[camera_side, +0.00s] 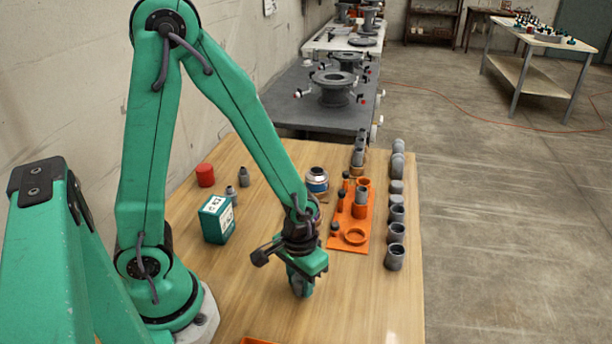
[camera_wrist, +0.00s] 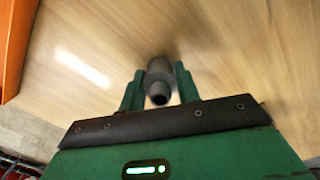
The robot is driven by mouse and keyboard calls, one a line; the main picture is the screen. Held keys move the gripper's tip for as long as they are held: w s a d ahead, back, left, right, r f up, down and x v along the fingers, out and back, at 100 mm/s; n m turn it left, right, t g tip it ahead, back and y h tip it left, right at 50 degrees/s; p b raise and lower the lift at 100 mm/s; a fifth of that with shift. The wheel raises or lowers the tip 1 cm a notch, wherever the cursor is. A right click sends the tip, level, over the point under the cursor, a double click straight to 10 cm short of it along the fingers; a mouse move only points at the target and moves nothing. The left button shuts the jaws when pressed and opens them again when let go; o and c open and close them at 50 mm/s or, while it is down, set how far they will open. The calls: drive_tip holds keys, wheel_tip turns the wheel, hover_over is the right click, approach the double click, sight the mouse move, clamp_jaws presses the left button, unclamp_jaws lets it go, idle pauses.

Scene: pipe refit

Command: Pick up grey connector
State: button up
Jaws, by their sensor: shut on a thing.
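My gripper (camera_side: 302,284) is low over the wooden table in the side view, front of centre. In the wrist view its two green fingers (camera_wrist: 159,86) stand on either side of a grey connector (camera_wrist: 159,78), shut on it. The connector is a short stepped cylinder with a narrower open end facing the wrist camera. In the side view the fingers hide most of it. I cannot tell whether it touches the table.
An orange fixture (camera_side: 343,242) with grey fittings is behind and right of my gripper. Several grey pipe pieces (camera_side: 396,257) line the right table edge. A green-and-white box (camera_side: 217,219), a red cylinder (camera_side: 205,175) and a can (camera_side: 317,180) stand farther back. The front right tabletop is clear.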

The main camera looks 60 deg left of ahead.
drive_tip(key=shift+r, duration=2.05)
drive_tip(key=s+d+r, duration=0.6)
drive_tip(key=s+d, duration=0.2)
drive_tip(key=shift+d+r, duration=0.25)
drive_tip(key=shift+r, duration=0.1)
